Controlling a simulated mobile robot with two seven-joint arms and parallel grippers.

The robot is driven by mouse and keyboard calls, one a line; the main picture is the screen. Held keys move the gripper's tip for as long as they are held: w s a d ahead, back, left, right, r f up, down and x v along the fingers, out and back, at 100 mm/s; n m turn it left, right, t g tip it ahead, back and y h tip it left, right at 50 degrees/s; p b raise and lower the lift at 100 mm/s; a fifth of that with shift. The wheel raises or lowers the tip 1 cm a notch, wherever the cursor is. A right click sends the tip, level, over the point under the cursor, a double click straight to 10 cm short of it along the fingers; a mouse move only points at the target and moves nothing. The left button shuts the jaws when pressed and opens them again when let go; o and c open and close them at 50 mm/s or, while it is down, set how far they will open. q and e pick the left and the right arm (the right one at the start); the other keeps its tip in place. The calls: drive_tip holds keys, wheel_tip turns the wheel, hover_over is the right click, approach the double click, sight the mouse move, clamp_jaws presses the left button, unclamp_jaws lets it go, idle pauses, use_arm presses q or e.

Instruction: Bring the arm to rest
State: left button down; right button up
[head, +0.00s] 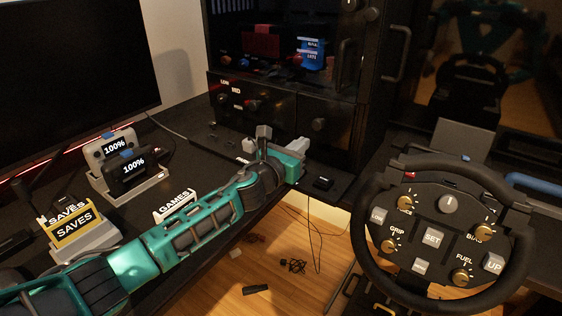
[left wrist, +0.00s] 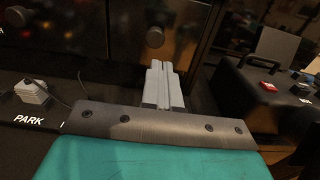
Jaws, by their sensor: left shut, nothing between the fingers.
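My left arm comes in from the left in the head view and reaches over the black desk (head: 215,140). My left gripper (head: 300,145) is at its end, above the desk's right part, in front of the dark cabinet (head: 285,106). In the left wrist view the pale grey fingers of the left gripper (left wrist: 162,86) are together with nothing between them. They point toward the cabinet drawer with a round knob (left wrist: 155,37). A PARK label (left wrist: 29,120) lies on the desk left of the gripper. My right gripper is not in view.
A racing wheel (head: 440,225) with knobs and buttons stands at the right. Two 100% devices (head: 128,170) sit in a stand behind my arm, near a monitor (head: 75,80). SAVES (head: 75,223) and GAMES (head: 174,203) signs are close to the arm. A loose cable hangs over the wooden floor.

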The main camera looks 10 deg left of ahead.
use_arm(q)
drive_tip(key=s+a+f+m+g+y+p, duration=0.1)
drive_tip(key=s+f+m, duration=0.4)
drive_tip(key=s+m, duration=0.6)
drive_tip(key=s+a+f+m+g+y+p, duration=0.2)
drive_tip(key=s+a+f+m, duration=0.3)
drive_tip(key=s+m, duration=0.6)
drive_tip(key=s+a+f+m+g+y+p, duration=0.2)
drive_tip(key=s+f+m, duration=0.4)
drive_tip(key=s+m, duration=0.5)
drive_tip(key=s+a+p, duration=0.1)
drive_tip(key=s+p, duration=0.1)
drive_tip(key=shift+s+f+m+g, duration=0.3)
drive_tip(key=shift+s+m+g, duration=0.1)
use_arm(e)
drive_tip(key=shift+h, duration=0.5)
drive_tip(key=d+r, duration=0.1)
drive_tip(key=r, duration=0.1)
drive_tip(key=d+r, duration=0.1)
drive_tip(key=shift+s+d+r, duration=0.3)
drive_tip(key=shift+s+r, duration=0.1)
